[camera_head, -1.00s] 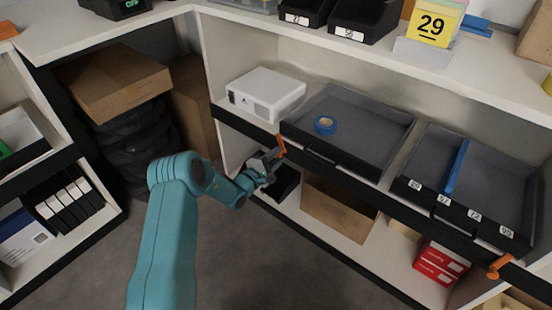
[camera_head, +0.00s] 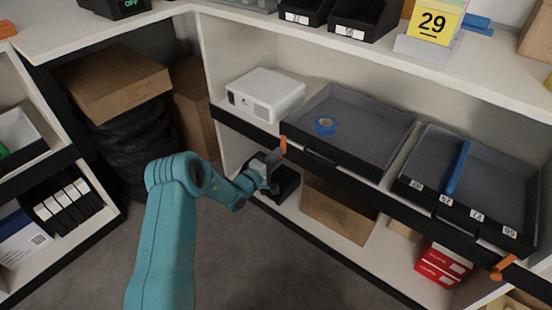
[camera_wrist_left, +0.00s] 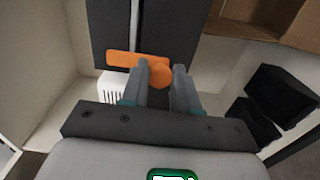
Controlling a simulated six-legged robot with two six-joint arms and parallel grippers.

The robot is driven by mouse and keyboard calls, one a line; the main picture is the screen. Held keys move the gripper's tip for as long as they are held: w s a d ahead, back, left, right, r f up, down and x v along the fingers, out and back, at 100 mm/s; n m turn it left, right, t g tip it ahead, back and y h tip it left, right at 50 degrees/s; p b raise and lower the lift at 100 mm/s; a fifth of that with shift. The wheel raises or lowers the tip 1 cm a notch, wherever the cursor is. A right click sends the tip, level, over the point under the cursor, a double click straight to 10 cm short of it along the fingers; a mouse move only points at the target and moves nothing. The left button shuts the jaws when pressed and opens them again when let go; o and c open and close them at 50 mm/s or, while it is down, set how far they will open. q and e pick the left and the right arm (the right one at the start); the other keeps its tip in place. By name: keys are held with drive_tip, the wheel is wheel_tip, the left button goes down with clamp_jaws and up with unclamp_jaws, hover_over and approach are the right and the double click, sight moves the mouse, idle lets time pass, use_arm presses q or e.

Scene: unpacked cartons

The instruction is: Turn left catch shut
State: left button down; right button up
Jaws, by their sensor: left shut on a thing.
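The left catch (camera_head: 283,146) is a small orange lever on the dark front rail of the shelf, at the left end of the grey tray. In the head view it looks roughly upright. My left gripper (camera_head: 274,160) is at the catch, with the arm coming from the lower left. In the left wrist view the catch (camera_wrist_left: 128,59) reaches leftward across the dark rail, and its round end sits between the fingers of my left gripper (camera_wrist_left: 161,82). The gripper is shut on it. The fingers hide part of the catch. My right gripper is not in view.
A second orange catch (camera_head: 503,267) is at the rail's right end. Below are a black bin (camera_head: 286,184) and a cardboard box (camera_head: 338,210).

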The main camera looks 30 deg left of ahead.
use_arm(q)
drive_tip(key=shift+f, duration=0.1)
drive_tip(key=c, duration=0.9)
unclamp_jaws()
drive_tip(key=shift+o, duration=0.2)
drive_tip(key=s+a+p, duration=0.1)
drive_tip(key=s+p, duration=0.3)
drive_tip(key=s, duration=1.2)
drive_tip(key=shift+s+a, duration=0.15)
drive_tip(key=shift+s, duration=0.05)
